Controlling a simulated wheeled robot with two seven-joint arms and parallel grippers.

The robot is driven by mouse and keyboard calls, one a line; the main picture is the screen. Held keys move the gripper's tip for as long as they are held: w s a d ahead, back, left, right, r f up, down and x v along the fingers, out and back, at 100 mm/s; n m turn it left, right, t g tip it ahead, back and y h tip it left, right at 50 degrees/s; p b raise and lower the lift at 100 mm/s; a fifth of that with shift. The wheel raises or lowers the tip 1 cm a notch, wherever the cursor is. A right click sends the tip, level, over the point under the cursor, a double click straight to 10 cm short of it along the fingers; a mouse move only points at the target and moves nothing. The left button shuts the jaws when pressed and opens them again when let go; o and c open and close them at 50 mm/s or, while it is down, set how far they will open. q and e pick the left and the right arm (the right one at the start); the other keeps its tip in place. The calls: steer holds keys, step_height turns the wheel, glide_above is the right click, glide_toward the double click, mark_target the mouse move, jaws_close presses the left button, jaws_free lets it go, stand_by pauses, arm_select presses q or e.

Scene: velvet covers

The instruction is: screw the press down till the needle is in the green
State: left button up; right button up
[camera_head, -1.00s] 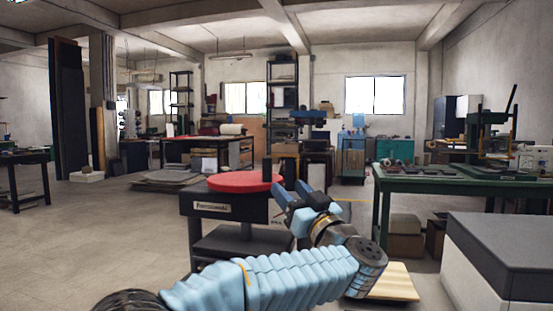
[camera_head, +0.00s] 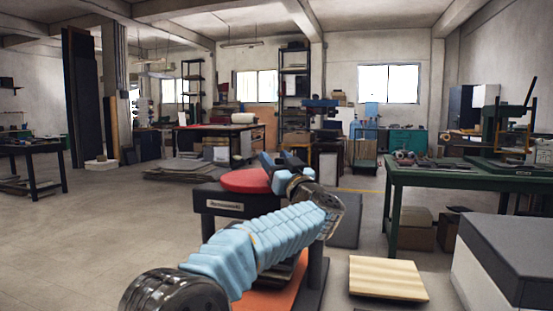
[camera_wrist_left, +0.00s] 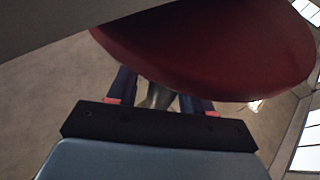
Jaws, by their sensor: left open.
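The press shows in the head view as a dark stand with a name plate (camera_head: 225,206) and a round red top (camera_head: 243,181). My left arm crosses in front of it and hides its right part. My left gripper (camera_head: 279,162) is open at the right edge of the red top. In the left wrist view the red disc (camera_wrist_left: 210,45) fills the upper part, close to the open fingers (camera_wrist_left: 160,92). A grey piece shows between the fingers; I cannot tell whether they touch anything. No gauge, needle or green zone can be made out. My right gripper is not in view.
A green workbench (camera_head: 455,178) stands at the right, with a grey-topped white cabinet (camera_head: 515,245) in front of it. A pale wooden board (camera_head: 387,278) lies on the floor. An orange mat (camera_head: 262,300) lies below the press. The floor at left is open.

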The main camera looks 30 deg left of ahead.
arm_select(q)
jaws_close()
stand_by(0.4)
